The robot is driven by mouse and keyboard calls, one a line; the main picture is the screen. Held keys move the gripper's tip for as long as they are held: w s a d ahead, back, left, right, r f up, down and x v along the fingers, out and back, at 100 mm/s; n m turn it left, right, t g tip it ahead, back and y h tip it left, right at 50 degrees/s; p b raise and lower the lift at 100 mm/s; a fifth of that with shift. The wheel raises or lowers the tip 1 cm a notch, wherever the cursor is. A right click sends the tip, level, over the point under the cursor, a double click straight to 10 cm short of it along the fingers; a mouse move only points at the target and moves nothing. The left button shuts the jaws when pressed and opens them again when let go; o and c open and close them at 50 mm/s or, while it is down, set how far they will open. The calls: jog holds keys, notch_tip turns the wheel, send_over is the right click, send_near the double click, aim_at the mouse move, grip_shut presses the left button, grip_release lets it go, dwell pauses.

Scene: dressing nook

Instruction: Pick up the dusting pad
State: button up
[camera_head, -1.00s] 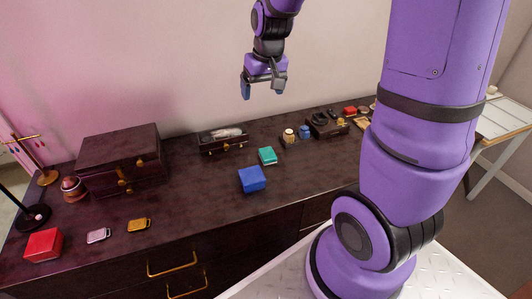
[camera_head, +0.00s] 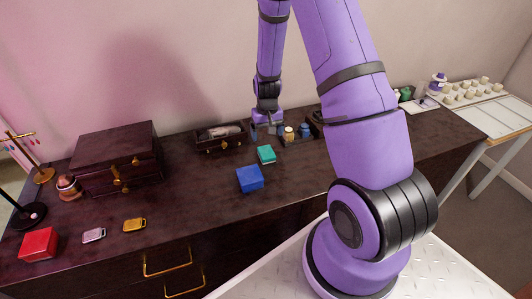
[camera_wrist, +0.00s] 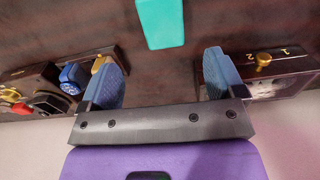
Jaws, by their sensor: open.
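Nothing in view is plainly marked as the dusting pad. A pale, soft-looking item (camera_head: 222,131) lies in a small dark open-topped box (camera_head: 208,148) at the back of the dresser; I cannot tell if it is the pad. That box also shows at the right in the wrist view (camera_wrist: 268,68), marked 1 and 2. My gripper (camera_head: 266,130) is low over the back of the dresser, just right of the box. In the wrist view its blue fingers (camera_wrist: 163,66) are apart, with nothing between them. A teal box (camera_head: 266,154) lies in front of it.
A blue box (camera_head: 249,178) is nearer the front. A large dark case (camera_head: 117,158) stands left. The dresser's front middle is clear.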

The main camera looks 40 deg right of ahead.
aim_at(266, 151)
notch_tip(266, 151, down, 4)
jog(key=shift+r, duration=0.1)
jog(key=shift+s+a+f, duration=0.1)
jog(key=shift+a+f, duration=0.05)
jog(key=shift+f, duration=1.2)
jog(key=shift+a+f, duration=0.15)
jog(key=shift+f, duration=1.15)
jog(key=c, duration=1)
